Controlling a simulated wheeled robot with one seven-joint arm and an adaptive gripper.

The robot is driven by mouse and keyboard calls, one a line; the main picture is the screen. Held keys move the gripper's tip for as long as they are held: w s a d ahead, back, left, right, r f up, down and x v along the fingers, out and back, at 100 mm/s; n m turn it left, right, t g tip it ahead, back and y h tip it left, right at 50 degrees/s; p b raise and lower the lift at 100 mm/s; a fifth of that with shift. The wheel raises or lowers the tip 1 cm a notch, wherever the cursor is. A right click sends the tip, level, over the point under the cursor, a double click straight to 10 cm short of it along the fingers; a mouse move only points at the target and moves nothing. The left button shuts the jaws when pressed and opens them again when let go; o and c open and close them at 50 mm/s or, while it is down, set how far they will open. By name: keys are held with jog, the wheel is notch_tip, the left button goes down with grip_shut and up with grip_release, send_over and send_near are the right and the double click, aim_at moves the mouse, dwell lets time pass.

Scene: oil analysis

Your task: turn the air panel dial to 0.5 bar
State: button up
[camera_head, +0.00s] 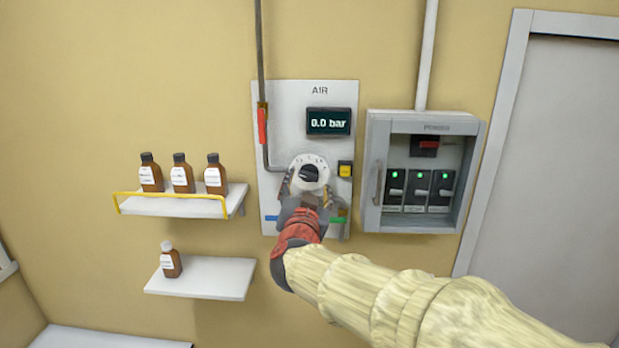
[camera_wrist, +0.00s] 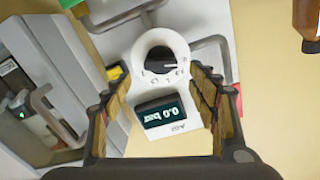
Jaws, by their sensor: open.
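The air panel (camera_head: 285,110) is a light grey plate on the wall marked AIR. Its display (camera_head: 328,121) reads 0.0 bar, and the display also shows upside down in the wrist view (camera_wrist: 160,112). The dial (camera_head: 309,173) is a dark knob on a white round scale; in the wrist view the dial (camera_wrist: 160,58) sits ahead of the fingers, its white pointer line toward the right. My gripper (camera_head: 306,190) is open in front of the dial, fingers apart on either side in the picture. It also shows in the wrist view (camera_wrist: 165,92), with nothing between the fingers. Contact cannot be told.
A yellow button (camera_head: 345,170) and red-handled valve (camera_head: 262,125) are on the panel. An open power box (camera_head: 373,165) stands close on the right. Left are a railed shelf (camera_head: 165,207) with brown bottles and a lower shelf (camera_head: 205,280) with one bottle.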

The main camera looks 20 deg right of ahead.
aim_at(309, 176)
jog(key=shift+p+x, duration=0.4)
jog(key=shift+x, duration=1.9)
jog(key=shift+a, duration=0.1)
jog(key=c, duration=1.1)
jog(key=shift+c, duration=0.3)
